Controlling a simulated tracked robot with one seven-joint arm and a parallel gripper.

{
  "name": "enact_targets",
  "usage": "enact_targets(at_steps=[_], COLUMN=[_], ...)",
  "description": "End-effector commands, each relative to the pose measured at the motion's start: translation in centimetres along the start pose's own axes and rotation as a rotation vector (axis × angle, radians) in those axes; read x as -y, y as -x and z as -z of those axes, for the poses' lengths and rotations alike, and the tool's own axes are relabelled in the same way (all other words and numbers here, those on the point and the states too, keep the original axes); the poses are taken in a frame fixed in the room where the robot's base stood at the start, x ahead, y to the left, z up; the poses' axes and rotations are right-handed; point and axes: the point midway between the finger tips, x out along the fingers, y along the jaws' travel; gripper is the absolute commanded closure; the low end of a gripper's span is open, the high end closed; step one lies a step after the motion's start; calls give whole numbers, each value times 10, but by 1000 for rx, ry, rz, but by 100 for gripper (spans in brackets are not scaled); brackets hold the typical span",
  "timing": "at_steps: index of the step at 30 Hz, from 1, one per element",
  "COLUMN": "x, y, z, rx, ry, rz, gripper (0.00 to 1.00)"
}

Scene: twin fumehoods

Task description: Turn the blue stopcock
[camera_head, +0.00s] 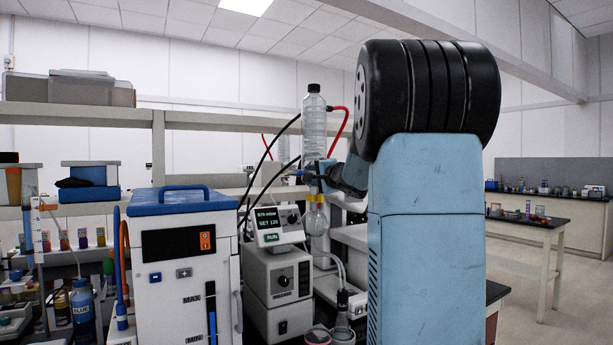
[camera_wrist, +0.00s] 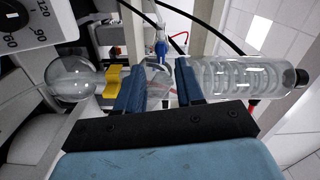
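The blue stopcock (camera_wrist: 162,48) sits on glassware just beyond my fingertips in the wrist view. In the head view it is too small to tell apart from my blue fingers. My gripper (camera_wrist: 157,70) is open, its two blue fingers apart with a clear glass section showing between them; it also shows at the glassware in the head view (camera_head: 322,174). I cannot tell whether a finger touches the glass. The clear coil condenser (camera_head: 314,125) stands above, with a black cap. Below are a yellow clip (camera_wrist: 113,80) and a round flask (camera_wrist: 73,78).
A pump controller (camera_head: 276,225) stands on a grey unit left of the glassware. A blue-lidded chiller (camera_head: 185,265) is further left. Black hoses (camera_head: 264,163) and a red hose (camera_head: 345,128) run around the condenser. A shelf (camera_head: 200,119) passes behind.

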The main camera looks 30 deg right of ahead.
Motion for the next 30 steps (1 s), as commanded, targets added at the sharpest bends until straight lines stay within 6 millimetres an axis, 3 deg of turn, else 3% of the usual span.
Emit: enact_targets(at_steps=[3,9,22,30], x=[0,0,0,0], y=[-20,-42,-50,-50], z=[0,0,0,1], rx=[2,1,0,0], ry=[0,0,0,0], rz=[0,0,0,0], gripper=[63,63,63,88])
